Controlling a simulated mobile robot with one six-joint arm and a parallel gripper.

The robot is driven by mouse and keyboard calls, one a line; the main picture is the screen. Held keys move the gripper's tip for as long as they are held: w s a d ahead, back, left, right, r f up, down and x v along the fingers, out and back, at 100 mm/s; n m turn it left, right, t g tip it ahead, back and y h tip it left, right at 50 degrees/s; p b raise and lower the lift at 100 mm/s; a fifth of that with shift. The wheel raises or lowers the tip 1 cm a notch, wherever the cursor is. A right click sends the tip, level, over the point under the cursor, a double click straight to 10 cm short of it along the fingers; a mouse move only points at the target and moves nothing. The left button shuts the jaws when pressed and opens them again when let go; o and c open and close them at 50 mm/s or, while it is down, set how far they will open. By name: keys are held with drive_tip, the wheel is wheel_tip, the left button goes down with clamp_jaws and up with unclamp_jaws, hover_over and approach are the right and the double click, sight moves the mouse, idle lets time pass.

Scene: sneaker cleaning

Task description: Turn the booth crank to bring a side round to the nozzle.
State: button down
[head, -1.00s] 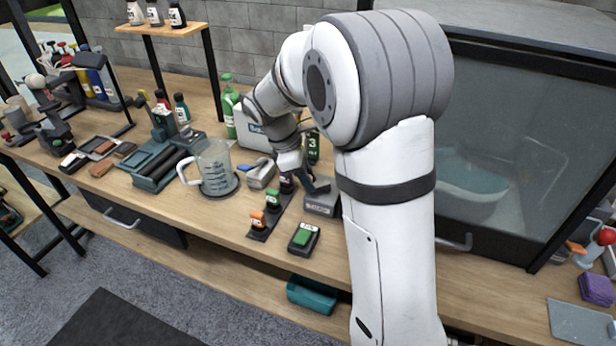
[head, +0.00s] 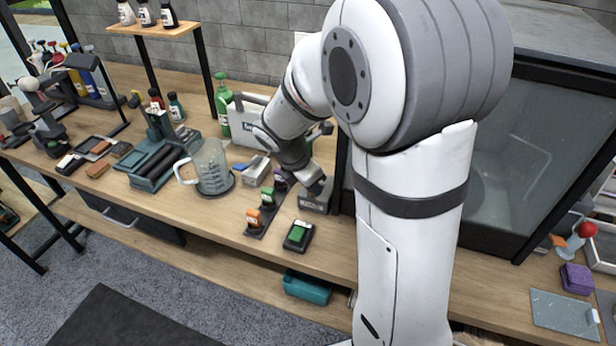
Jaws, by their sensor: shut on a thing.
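The booth (head: 515,165) is a dark-framed box with a cloudy glass front at the right, partly hidden behind my arm. A small grey labelled block (head: 314,205) stands on the bench at the booth's left side. My gripper (head: 319,188) points down just above this block and is shut on a small dark part there, which I take to be the crank handle. My wrist and the small size hide most of the crank and the exact grip. The sneaker and the nozzle cannot be made out.
A green bottle (head: 222,103) is behind. A red-knobbed tool (head: 587,230) and purple sponge (head: 576,278) are at right.

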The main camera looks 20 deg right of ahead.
drive_tip(key=shift+s+d+n+p, duration=0.2)
drive_tip(key=shift+n+p, duration=0.1)
drive_tip(key=shift+n, duration=0.2)
drive_tip(key=shift+t, duration=0.3)
drive_tip(key=c, duration=1.3)
unclamp_jaws()
drive_tip(key=shift+r, duration=0.1)
drive_tip(key=v, duration=0.7)
drive_tip(key=shift+s+r+p, duration=0.1)
drive_tip(key=shift+r+p, duration=0.2)
drive_tip(key=shift+p, duration=0.1)
